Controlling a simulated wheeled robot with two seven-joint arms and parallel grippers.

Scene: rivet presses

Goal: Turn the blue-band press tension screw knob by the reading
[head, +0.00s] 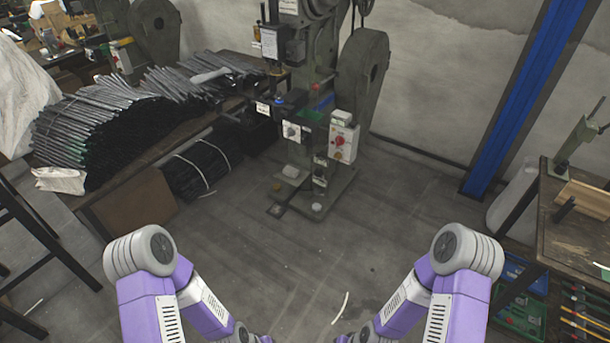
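A dark green rivet press (318,85) stands at the upper middle of the head view, beyond a stretch of open floor.
A control box with a red button (341,142) is on the press's right. A bench (160,150) piled with dark rods is on the left. A blue post (525,95) and a workbench (575,250) are on the right. The floor (290,255) between is mostly clear.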

